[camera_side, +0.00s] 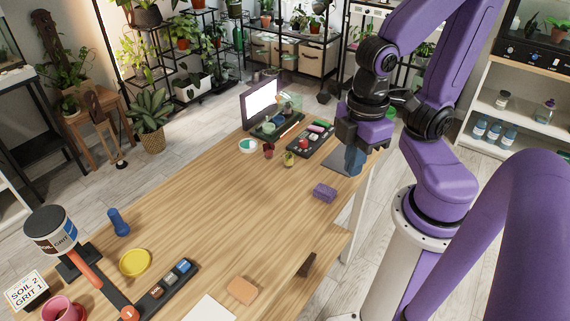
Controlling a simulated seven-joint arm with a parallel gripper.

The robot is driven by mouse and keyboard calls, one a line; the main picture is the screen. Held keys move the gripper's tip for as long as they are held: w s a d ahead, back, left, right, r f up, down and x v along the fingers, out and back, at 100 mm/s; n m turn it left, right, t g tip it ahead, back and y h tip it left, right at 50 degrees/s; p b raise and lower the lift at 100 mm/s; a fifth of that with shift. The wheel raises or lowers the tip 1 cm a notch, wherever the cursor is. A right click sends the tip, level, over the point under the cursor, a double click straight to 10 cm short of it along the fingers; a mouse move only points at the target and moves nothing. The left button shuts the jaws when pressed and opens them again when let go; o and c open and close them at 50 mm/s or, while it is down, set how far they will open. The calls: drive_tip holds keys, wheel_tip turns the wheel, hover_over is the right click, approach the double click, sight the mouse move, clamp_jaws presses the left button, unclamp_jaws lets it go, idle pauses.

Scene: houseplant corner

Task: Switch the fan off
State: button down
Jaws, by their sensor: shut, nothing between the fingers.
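I cannot make out a fan for certain. A black control box (311,138) with small coloured parts, among them green and pink ones, lies near the far right of the wooden table. Its markings are too small to read. My gripper (354,168) points down just right of this box, over a dark flat plate (338,162) at the table's right edge. The fingers are shut and empty, apart from the box. Left of the box, a black base (266,131) with small items stands before a white lit panel (262,99).
A purple block (324,192), an orange block (241,290) and a yellow dish (135,262) lie on the table (200,205). A blue dumbbell-shaped piece (119,222) stands nearby. The table's middle is clear.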

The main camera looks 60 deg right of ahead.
drive_tip(key=w+n, duration=0.1)
drive_tip(key=w, duration=1.3)
drive_tip(key=w+d+f+n, duration=0.1)
drive_tip(key=w+d+n, duration=0.1)
drive_tip(key=w+d, duration=1.05)
drive_tip(key=n, duration=0.2)
hover_over(317, 120)
wheel_tip(317, 120, down, 8)
drive_tip(key=shift+s+f, duration=0.1)
wheel_tip(317, 120, down, 14)
drive_tip(key=shift+r, duration=0.15)
